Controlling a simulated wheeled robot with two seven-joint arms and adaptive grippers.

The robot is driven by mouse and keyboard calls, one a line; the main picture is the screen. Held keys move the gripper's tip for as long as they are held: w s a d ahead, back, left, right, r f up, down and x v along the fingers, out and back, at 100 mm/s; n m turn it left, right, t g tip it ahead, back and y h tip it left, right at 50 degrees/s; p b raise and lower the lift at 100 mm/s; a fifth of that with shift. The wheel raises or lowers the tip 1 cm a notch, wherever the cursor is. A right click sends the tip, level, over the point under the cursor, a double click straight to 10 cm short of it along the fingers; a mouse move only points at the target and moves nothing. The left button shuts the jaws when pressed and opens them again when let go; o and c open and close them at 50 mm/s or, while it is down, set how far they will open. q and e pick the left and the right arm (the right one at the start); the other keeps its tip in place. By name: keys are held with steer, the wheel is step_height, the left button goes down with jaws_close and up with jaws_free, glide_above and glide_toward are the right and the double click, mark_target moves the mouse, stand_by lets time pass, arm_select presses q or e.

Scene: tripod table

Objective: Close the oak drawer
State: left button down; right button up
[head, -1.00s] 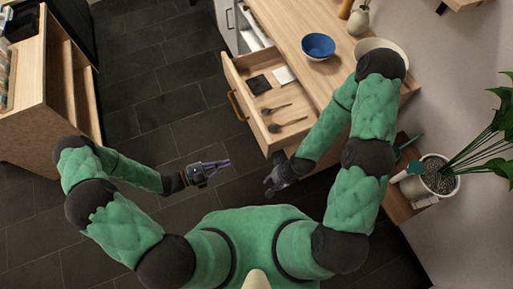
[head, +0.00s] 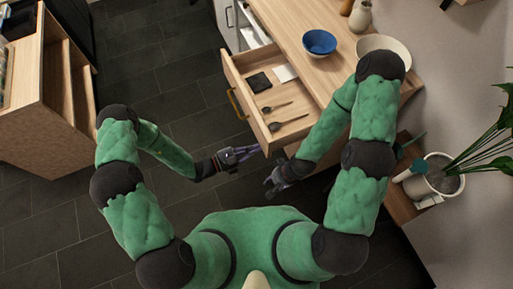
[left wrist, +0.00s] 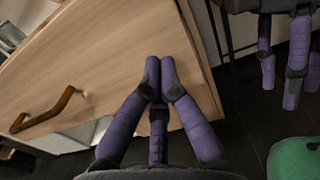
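The oak drawer (head: 247,124) is pulled out from the wooden counter in the head view. It holds a black square item, a white item and two dark spoons. Its front (left wrist: 95,62) and bronze handle (left wrist: 46,112) show in the left wrist view. My left gripper (head: 257,149) is at the near right end of the drawer front. Its purple fingers (left wrist: 159,68) converge, shut and empty, before the front. I cannot tell if they touch it. My right gripper (head: 270,187) is below the drawer's near corner, empty, with fingers apart; it also shows in the left wrist view (left wrist: 284,75).
The counter (head: 290,30) carries a blue bowl (head: 319,42), a cream bowl (head: 385,44) and a vase (head: 360,17). A potted plant (head: 434,180) stands at the right. Another wooden cabinet (head: 45,125) stands at the left. Dark tiled floor between them is clear.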

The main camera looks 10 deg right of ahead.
mark_target(286, 137)
arm_select(q)
steer(key=shift+w+d, duration=0.15)
steer(key=shift+d, duration=0.4)
steer(key=shift+d, duration=0.15)
steer(key=p+x, duration=0.1)
steer(key=x, duration=1.1)
steer(key=shift+p, duration=0.3)
steer(key=b+x, duration=0.1)
steer(key=x, duration=1)
steer(key=shift+d+f, duration=0.15)
steer(key=shift+d, duration=0.05)
steer(key=shift+w+d+b, duration=0.25)
steer(key=shift+d+b, duration=0.05)
steer(key=shift+d, duration=0.2)
steer(key=shift+w+r, duration=0.15)
steer(key=shift+r, duration=0.05)
